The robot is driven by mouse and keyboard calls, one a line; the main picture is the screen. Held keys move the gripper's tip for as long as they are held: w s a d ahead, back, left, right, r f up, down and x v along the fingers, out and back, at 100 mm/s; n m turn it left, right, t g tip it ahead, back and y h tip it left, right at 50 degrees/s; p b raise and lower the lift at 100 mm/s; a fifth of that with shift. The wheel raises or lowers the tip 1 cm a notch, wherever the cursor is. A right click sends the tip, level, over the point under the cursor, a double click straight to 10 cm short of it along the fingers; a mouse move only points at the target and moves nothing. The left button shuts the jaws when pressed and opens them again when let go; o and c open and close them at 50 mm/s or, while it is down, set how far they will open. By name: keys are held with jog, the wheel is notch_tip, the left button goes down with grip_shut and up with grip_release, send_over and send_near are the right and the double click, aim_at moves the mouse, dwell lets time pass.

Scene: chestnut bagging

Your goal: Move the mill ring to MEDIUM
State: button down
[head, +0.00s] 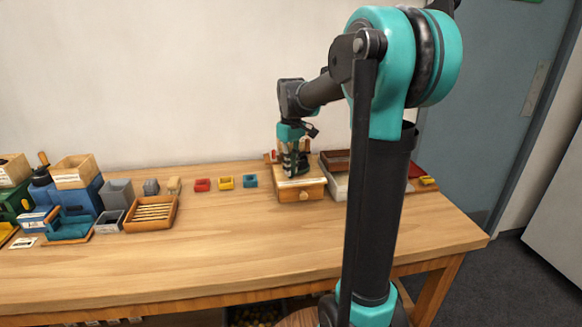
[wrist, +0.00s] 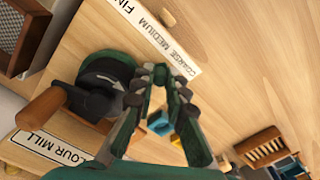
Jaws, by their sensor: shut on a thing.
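The flour mill (head: 313,189) is a wooden box with a round knob on its front, at the back of the table. In the wrist view its mill ring (wrist: 97,76) is a dark green and black disc with a white arrow. A white strip (wrist: 150,35) beside it reads FINE, MEDIUM and COARSE. The arrow points toward my fingertips, on the COARSE side of the strip. My gripper (wrist: 168,78) is shut at the ring's edge; its fingers hide the part between them. In the head view my gripper (head: 294,172) is over the mill's top.
A wooden handle (wrist: 40,108) sticks out beside the ring. A brown tray (head: 335,160) and a pale tray stand right of the mill. Small red (head: 202,185), yellow (head: 226,183) and blue (head: 250,181) boxes stand to its left. The table front is clear.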

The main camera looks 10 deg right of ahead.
jog(key=shift+d, duration=0.1)
jog(key=shift+s+d+n, duration=0.2)
jog(key=shift+d+n, duration=0.2)
jog(key=shift+n, duration=0.35)
jog(key=shift+s+d+n, duration=0.15)
jog(key=shift+d+n, duration=0.25)
jog(key=shift+n, duration=0.35)
jog(key=shift+d+n, duration=0.8)
jog(key=shift+n, duration=0.6)
jog(key=c, duration=1.8)
grip_release()
jog(key=shift+s, duration=0.1)
notch_tip(320, 180, up, 12)
